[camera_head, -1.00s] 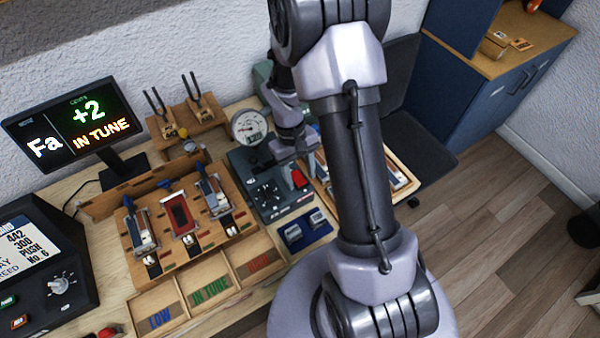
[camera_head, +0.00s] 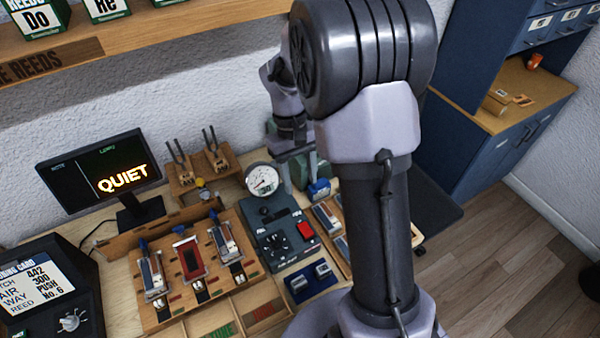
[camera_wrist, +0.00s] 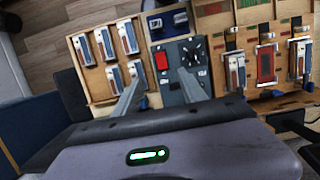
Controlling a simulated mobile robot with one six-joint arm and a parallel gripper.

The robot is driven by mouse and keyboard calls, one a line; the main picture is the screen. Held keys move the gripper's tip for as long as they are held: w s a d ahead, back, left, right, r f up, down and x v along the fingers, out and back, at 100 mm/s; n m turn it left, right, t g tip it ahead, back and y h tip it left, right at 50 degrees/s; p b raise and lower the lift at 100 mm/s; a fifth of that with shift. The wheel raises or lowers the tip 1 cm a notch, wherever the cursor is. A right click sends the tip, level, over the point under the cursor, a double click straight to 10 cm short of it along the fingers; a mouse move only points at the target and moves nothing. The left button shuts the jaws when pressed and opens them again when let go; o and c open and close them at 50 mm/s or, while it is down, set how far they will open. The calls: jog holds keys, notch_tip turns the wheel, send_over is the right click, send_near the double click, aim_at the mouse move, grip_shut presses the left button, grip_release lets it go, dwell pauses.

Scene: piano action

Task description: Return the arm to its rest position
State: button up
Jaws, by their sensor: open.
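My gripper (camera_wrist: 160,95) is open and empty in the wrist view, its two grey fingers spread above the dark control box (camera_wrist: 182,68) with the red button. In the head view my arm is raised in the foreground. My gripper there hangs above the bench, near the dark control box (camera_head: 284,240) and the round gauge (camera_head: 262,179); my arm hides part of this area.
The bench holds a wooden reed rack (camera_head: 190,265), a monitor (camera_head: 98,172) reading QUIET, tuning forks (camera_head: 205,150) and a tuning-card console (camera_head: 45,275). A shelf (camera_head: 150,40) with reed boxes runs above. A blue cabinet (camera_head: 500,110) stands at right; floor is clear there.

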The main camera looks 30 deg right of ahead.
dwell(0.4)
jog(key=s+a+r+m+t+y+b, duration=0.2)
jog(key=s+a+t+b, duration=0.6)
jog(key=s+a+b, duration=0.4)
jog(key=s+r+m+b, duration=0.1)
jog(key=s+m, duration=0.1)
jog(key=s, duration=0.2)
jog(key=shift+s+m+t, duration=0.15)
jog(key=shift+m+t, duration=0.25)
jog(key=shift+a, duration=0.1)
